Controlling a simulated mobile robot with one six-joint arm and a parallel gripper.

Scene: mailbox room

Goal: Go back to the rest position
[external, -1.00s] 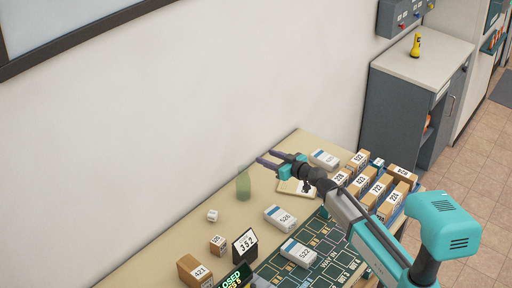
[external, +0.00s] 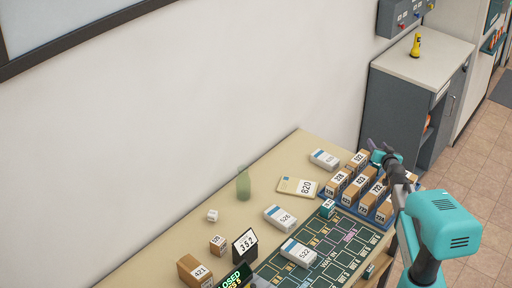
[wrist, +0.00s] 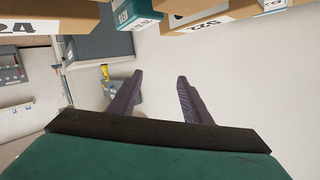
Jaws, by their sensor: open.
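My gripper (external: 373,146) is above the far right end of the table (external: 160,235), beside the boxes and in front of the grey cabinet.
Numbered brown boxes (external: 384,212) stand in a blue tray under my arm. A yellow envelope (external: 297,187), white boxes (external: 280,218), a green translucent bottle (external: 243,185) and a number sign (external: 245,245) are on the table. The grey cabinet (external: 395,105) stands behind.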

